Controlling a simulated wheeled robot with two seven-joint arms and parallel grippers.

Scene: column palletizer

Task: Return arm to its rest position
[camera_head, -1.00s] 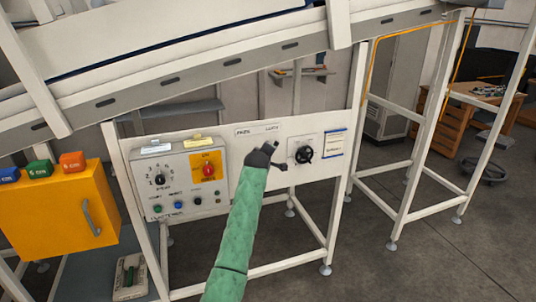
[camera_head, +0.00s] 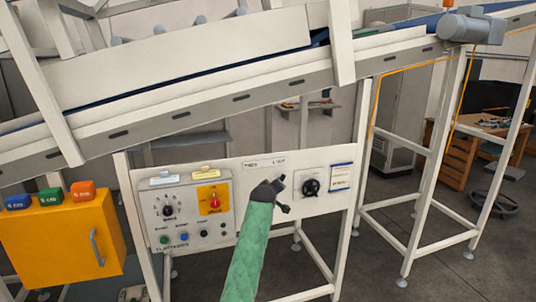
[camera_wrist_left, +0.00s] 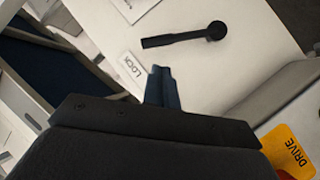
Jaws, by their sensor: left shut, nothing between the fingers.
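My left arm (camera_head: 246,255), in a green sleeve, reaches up from the bottom of the head view to the white control panel. Its dark left gripper (camera_head: 279,181) is in front of the panel, left of a black rotary knob (camera_head: 311,187). In the left wrist view its two fingers (camera_wrist_left: 163,75) are together with nothing between them. A black lever (camera_wrist_left: 185,37) with a round end lies beyond the fingertips, apart from them in that picture, near a label reading LOCK (camera_wrist_left: 132,65). My right gripper is not in view.
A control box (camera_head: 185,212) with a red switch on yellow is left of the gripper. An orange cabinet (camera_head: 60,245) with coloured blocks on top stands further left. A sloping conveyor (camera_head: 210,110) runs above the panel. White frame legs (camera_head: 430,170) stand at right.

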